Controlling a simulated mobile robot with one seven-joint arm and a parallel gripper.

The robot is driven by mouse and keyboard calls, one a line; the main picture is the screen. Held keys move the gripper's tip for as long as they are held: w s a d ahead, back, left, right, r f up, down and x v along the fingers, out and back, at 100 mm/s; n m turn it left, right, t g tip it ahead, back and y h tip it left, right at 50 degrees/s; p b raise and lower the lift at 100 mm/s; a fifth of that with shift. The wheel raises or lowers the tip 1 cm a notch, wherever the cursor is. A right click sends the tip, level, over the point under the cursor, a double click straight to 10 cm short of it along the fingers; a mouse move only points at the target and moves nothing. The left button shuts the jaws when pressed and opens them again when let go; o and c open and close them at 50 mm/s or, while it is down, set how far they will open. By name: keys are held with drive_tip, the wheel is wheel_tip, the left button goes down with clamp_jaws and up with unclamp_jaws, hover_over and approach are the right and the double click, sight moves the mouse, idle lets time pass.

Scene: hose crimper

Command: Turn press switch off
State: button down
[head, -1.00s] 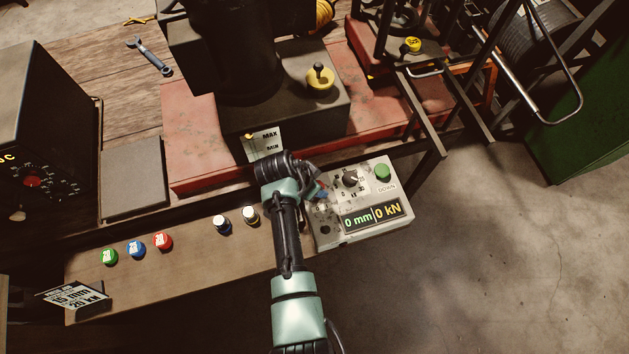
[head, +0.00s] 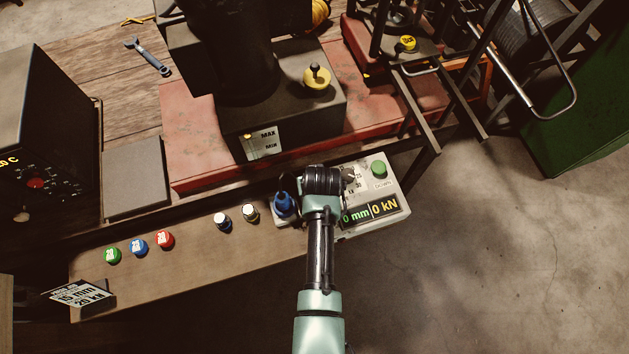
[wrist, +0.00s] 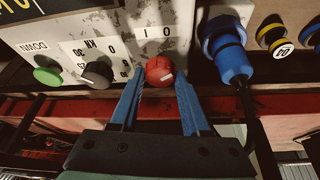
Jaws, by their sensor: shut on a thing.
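The press switch is a red rotary knob (wrist: 160,72) on the pale control panel (wrist: 180,25), seen in the wrist view. It has a small white mark, and O and I are printed beside it; which one it points to I cannot tell. My gripper (wrist: 157,82) has its blue fingers on both sides of the knob, shut on it. In the head view, my arm hides the red knob and the fingers at the left part of the control box (head: 404,188).
A black dial (wrist: 98,74) and a green DOWN button (wrist: 47,76) sit on one side of the knob. A blue plug (wrist: 228,52) with a cable sits close on the other side. The display (head: 372,211) reads 0 mm and 0 kN.

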drive_tip(key=shift+d+n+y, duration=0.1)
drive_tip(key=shift+n+y, duration=0.3)
drive_tip(key=shift+n, duration=0.7)
drive_tip(key=shift+c, duration=1.9)
unclamp_jaws()
drive_tip(key=shift+r, duration=0.1)
drive_tip(key=b+v, duration=0.2)
drive_tip(key=v, duration=1)
drive_tip(key=shift+r, duration=0.4)
